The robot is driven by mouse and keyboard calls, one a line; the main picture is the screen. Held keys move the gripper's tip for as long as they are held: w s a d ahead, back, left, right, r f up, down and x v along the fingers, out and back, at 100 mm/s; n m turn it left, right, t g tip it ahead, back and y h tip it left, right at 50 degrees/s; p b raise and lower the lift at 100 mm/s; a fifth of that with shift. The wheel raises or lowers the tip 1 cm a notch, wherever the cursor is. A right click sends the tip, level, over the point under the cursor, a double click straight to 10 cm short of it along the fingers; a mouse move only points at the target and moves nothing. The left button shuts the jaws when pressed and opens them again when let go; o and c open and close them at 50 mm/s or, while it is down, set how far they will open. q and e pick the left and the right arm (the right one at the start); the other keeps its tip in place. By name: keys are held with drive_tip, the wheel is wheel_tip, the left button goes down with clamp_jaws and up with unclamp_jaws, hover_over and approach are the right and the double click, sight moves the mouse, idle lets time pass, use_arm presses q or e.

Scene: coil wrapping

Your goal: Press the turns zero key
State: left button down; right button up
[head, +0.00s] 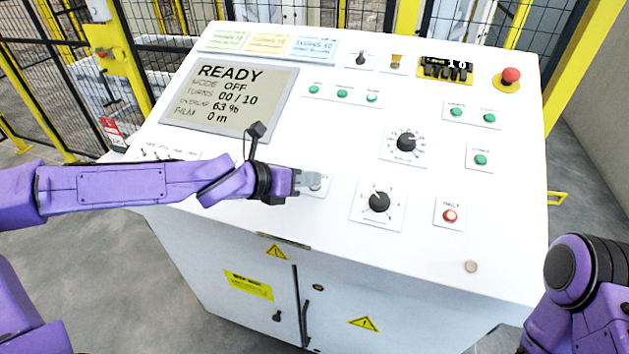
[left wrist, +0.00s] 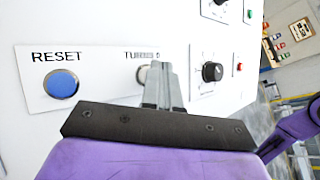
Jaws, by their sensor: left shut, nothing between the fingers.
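The white console (head: 330,135) has a sloping panel. In the left wrist view the turns zero key (left wrist: 142,76) is a pale round button under a partly covered "TURNS 0" label, beside the blue RESET button (left wrist: 62,84). My left gripper (head: 312,180) is shut and empty, its fingertips over the key's plate. In the left wrist view the fingers (left wrist: 165,82) cover much of the key; I cannot tell whether they touch it. The display (head: 230,100) reads READY, MODE OFF, TURNS 00/10. My right gripper is out of view.
Right of my left gripper are a black rotary knob (head: 379,202), another knob (head: 407,141) and a red HALT button (head: 450,215). A red emergency stop (head: 510,76) stands at the back right. Green buttons (head: 342,94) line the upper panel. Yellow-framed fencing stands behind.

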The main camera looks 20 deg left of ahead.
use_arm(q)
drive_tip(key=shift+s+r, duration=0.1)
drive_tip(key=shift+r, duration=0.3)
drive_tip(key=shift+s, duration=0.1)
drive_tip(key=shift+s+r+p, duration=0.1)
drive_tip(key=shift+r+p, duration=0.55)
drive_tip(key=shift+p, duration=0.1)
drive_tip(key=s+r+p, duration=0.1)
drive_tip(key=r+p, duration=0.2)
drive_tip(key=shift+s+r, duration=0.15)
drive_tip(key=shift+s, duration=0.25)
